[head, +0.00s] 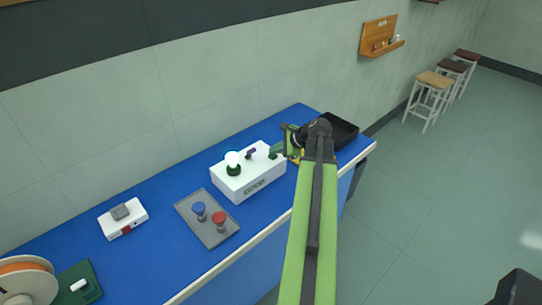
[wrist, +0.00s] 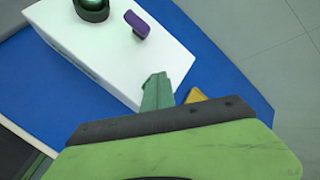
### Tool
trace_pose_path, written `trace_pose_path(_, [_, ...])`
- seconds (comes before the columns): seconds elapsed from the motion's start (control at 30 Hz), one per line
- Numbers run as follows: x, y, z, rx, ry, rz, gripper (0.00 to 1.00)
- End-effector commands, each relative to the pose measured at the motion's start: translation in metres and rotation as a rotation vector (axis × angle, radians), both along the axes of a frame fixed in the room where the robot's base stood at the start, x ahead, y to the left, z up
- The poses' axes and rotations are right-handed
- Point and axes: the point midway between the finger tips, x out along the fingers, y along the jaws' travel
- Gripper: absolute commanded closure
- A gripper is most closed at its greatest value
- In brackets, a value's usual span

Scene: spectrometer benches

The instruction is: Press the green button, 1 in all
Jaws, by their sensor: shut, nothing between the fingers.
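The white box (head: 250,182) stands on the blue bench top. It carries a white bulb (head: 233,158) in a dark green socket (head: 233,170) and a small purple piece (head: 251,152). In the wrist view the purple piece (wrist: 137,25) and the socket (wrist: 92,8) lie beyond the fingers. My gripper (wrist: 157,88) is shut and empty, its green fingers over the near end of the box top. In the head view my gripper (head: 275,152) is at the box's right end. I cannot pick out a separate green button; the fingers may hide it. Contact cannot be told.
A black tray (head: 340,132) stands behind my arm. A small white device (head: 122,220) and an orange reel (head: 25,278) are farther left.

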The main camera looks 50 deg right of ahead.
Motion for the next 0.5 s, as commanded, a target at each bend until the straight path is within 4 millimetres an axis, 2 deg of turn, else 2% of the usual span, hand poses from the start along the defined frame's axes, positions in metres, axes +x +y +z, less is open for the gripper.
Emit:
trace_pose_path(0.2, [0.0001, 0.0000, 0.0155, 0.000, 0.000, 0.000, 1.00])
trace_pose_path(0.5, [0.0002, 0.0001, 0.0145, 0.000, 0.000, 0.000, 1.00])
